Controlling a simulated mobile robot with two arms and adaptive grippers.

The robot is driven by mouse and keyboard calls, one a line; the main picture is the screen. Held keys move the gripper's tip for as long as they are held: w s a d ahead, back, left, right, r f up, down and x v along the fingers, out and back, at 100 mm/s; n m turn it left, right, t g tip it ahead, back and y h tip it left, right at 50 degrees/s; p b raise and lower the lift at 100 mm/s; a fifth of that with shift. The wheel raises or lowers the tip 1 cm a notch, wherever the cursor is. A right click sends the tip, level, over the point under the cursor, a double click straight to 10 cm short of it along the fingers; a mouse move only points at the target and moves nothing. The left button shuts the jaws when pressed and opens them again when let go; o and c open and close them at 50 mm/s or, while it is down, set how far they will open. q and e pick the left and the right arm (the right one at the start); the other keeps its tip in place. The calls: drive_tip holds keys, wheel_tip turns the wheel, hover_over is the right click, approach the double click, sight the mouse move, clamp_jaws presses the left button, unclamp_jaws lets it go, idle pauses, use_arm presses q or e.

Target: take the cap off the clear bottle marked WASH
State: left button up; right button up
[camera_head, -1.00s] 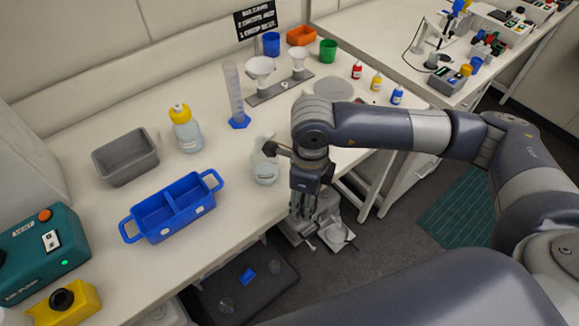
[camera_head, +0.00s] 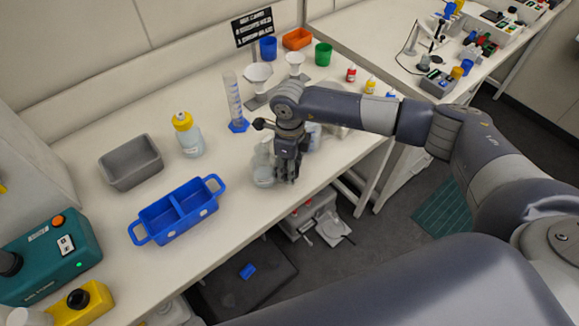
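A clear bottle with a yellow cap (camera_head: 188,137) stands upright on the bench, behind the blue two-part carrier. Its cap is on; I cannot read a label on it. A second clear vessel (camera_head: 263,171) stands near the bench's front edge, partly hidden by my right gripper. I cannot read a WASH mark on either. My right gripper (camera_head: 286,179) points down just right of this second vessel, its fingers low and close together. I cannot tell whether it touches the vessel or how far its fingers are apart. My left gripper is out of view.
A blue carrier (camera_head: 160,236), a grey bin (camera_head: 103,169) and a measuring cylinder with a blue foot (camera_head: 238,126) stand on the bench. White funnels (camera_head: 257,73) stand behind my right arm. Teal (camera_head: 37,262) and yellow devices are at lower left.

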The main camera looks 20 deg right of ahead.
drive_tip(key=shift+f+p, duration=0.3)
drive_tip(key=shift+f, duration=0.8)
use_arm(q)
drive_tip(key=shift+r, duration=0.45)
use_arm(e)
drive_tip(key=o, duration=1.2)
drive_tip(key=shift+c, duration=0.2)
drive_tip(key=shift+r, duration=0.2)
drive_tip(key=shift+r+b, duration=0.3)
drive_tip(key=shift+b, duration=0.05)
wheel_tip(320, 180, up, 11)
drive_tip(key=b, duration=0.4)
drive_tip(key=shift+f, duration=0.2)
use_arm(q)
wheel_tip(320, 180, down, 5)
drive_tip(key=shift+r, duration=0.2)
use_arm(e)
drive_tip(key=shift+r, duration=0.4)
